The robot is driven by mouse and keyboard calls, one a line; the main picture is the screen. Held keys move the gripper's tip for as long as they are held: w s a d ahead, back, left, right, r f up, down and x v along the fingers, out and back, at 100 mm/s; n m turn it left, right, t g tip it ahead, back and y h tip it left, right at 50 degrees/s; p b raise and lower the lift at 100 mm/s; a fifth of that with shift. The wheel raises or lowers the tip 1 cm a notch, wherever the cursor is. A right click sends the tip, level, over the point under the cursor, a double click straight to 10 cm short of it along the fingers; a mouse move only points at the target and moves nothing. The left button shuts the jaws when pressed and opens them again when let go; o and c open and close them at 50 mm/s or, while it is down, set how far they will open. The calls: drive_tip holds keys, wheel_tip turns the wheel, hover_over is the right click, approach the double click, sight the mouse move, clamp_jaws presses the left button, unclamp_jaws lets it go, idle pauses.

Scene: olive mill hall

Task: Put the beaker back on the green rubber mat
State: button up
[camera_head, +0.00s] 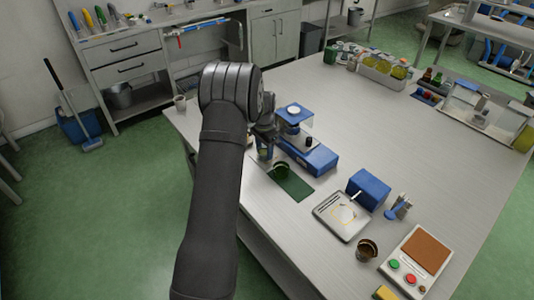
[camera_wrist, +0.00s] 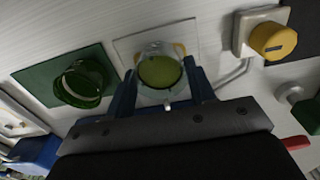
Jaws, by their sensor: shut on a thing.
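My gripper (camera_wrist: 160,82) is shut on a clear glass beaker (camera_wrist: 160,70) holding yellow-green liquid, with one blue finger on each side. In the head view my gripper (camera_head: 266,142) is largely hidden by my arm, and the beaker (camera_head: 265,154) shows only in part below it. The green rubber mat (camera_wrist: 35,80) lies on the bench to the left of the beaker in the wrist view. In the head view the mat (camera_head: 292,188) lies just right of and below my gripper. A dark green glass cup (camera_wrist: 82,82) stands on the mat, also visible in the head view (camera_head: 282,170).
A blue-based device (camera_head: 312,158) stands right behind the mat. A square tray-like plate (camera_head: 342,216), a blue box (camera_head: 369,188) and a brown cup (camera_head: 367,249) lie farther right. A yellow knob on a white base (camera_wrist: 272,40) is right of the beaker. The bench middle is clear.

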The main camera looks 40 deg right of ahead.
sight(260, 152)
drive_tip(key=shift+a, duration=0.95)
drive_tip(key=shift+r, duration=3.3)
drive_tip(key=s, duration=0.3)
drive_tip(key=s+d, duration=0.1)
drive_tip(key=s, duration=0.1)
drive_tip(key=s+d, duration=0.1)
drive_tip(key=s, duration=0.2)
drive_tip(key=shift+s+f, duration=0.15)
drive_tip(key=shift+s, duration=0.15)
drive_tip(key=s, duration=0.3)
drive_tip(key=s+f, duration=0.1)
drive_tip(key=s, duration=0.7)
drive_tip(key=shift+f, duration=0.2)
drive_tip(key=shift+d+f, duration=0.1)
drive_tip(key=shift+f, duration=2.05)
